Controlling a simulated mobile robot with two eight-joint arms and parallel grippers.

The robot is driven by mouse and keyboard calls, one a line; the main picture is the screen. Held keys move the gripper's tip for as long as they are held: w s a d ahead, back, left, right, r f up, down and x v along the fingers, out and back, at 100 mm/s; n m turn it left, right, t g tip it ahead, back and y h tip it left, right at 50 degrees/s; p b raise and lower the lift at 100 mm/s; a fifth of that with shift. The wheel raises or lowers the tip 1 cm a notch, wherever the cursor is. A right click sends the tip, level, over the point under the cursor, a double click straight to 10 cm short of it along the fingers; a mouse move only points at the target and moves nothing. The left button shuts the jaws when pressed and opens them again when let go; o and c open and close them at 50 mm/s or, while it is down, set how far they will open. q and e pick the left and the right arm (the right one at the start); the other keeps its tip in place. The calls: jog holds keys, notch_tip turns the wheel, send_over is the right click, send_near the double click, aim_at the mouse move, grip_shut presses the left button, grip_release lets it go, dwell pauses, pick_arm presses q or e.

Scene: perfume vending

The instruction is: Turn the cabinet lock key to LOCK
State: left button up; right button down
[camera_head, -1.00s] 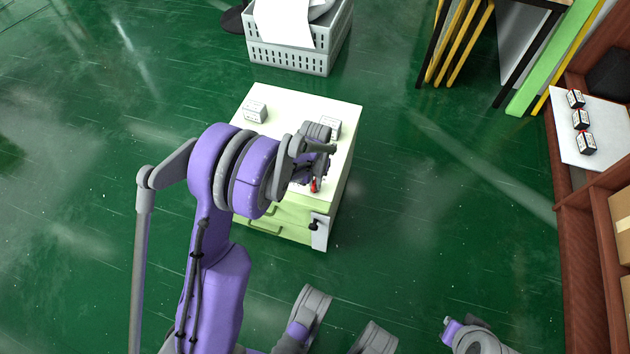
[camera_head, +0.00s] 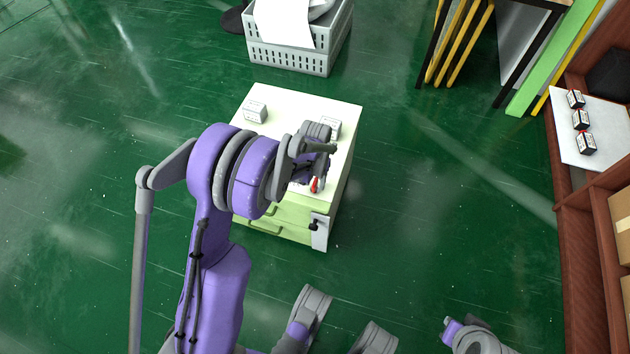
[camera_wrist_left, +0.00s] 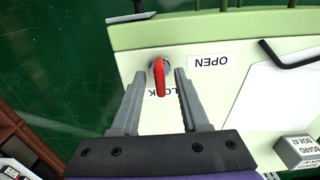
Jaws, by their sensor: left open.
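The cabinet (camera_head: 343,155) is a low white-topped, pale green unit below my left arm in the head view. Its red key (camera_wrist_left: 159,78) sits in a round silver lock on the cabinet top in the wrist view; it also shows as a red spot in the head view (camera_head: 315,185). The key's handle points toward the LOCK label (camera_wrist_left: 160,93), which it partly covers. The OPEN label (camera_wrist_left: 209,62) is to its right. Both labels appear upside down. My left gripper (camera_wrist_left: 159,74) is open, one finger on each side of the key, with visible gaps.
Small labelled boxes (camera_head: 255,111) stand on the cabinet top. A black handle (camera_wrist_left: 292,57) is near the OPEN label in the wrist view. A grey crate (camera_head: 290,59) is behind the cabinet; a brown shelf (camera_head: 559,165) stands at right. The green floor between is clear.

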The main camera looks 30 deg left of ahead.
aim_at(315, 182)
pick_arm(q)
notch_tip(315, 182, up, 11)
jog(key=p, duration=0.2)
jog(key=shift+f+p, duration=0.15)
jog(key=shift+p, duration=0.25)
pick_arm(e)
jog(key=v, duration=0.3)
jog(key=shift+w+r, duration=0.3)
pick_arm(q)
jog(key=s+d+r+m+t, duration=0.1)
jog(key=s+d+r+t, duration=0.1)
jog(key=s+d+r, duration=0.55)
jog(key=s+d+r+m+t, duration=0.2)
jog(key=s, duration=1.3)
notch_tip(315, 182, up, 22)
jog(key=w+t+p, duration=0.1)
jog(key=p, duration=1.8)
jog(key=shift+w+d+r+p, duration=0.2)
jog(key=shift+w+r+p, duration=0.05)
jog(key=shift+p, duration=0.1)
pick_arm(e)
notch_tip(315, 182, up, 23)
jog(key=w+t, duration=0.1)
jog(key=shift+w+f, duration=0.25)
jog(key=shift+w, duration=0.1)
